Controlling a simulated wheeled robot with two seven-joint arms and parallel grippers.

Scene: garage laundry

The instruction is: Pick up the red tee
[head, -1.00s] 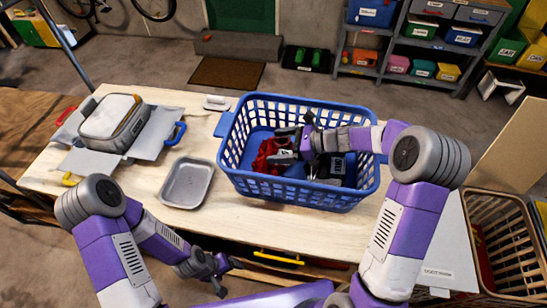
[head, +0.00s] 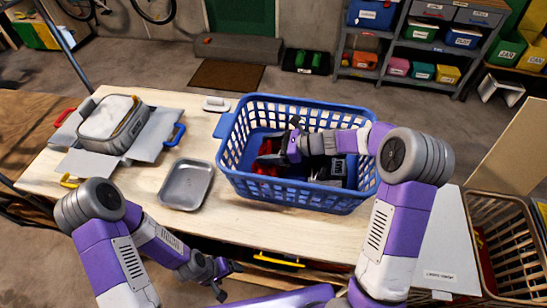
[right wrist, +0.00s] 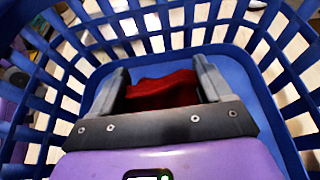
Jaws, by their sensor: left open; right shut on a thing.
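The red tee (right wrist: 162,90) is a crumpled red cloth inside the blue laundry basket (head: 330,198). In the right wrist view it lies between the two fingers of my right gripper (right wrist: 162,84), which is shut on it. In the head view the red tee (head: 265,168) shows only in part, at the left inside the basket, and my right gripper (head: 277,152) and wrist cover the rest. My left gripper (head: 229,279) is open and empty, low in front of the table's front edge, away from the basket.
Dark cloth with white print (head: 336,167) lies at the right inside the basket. A brown basket (head: 490,215) is at the far right.

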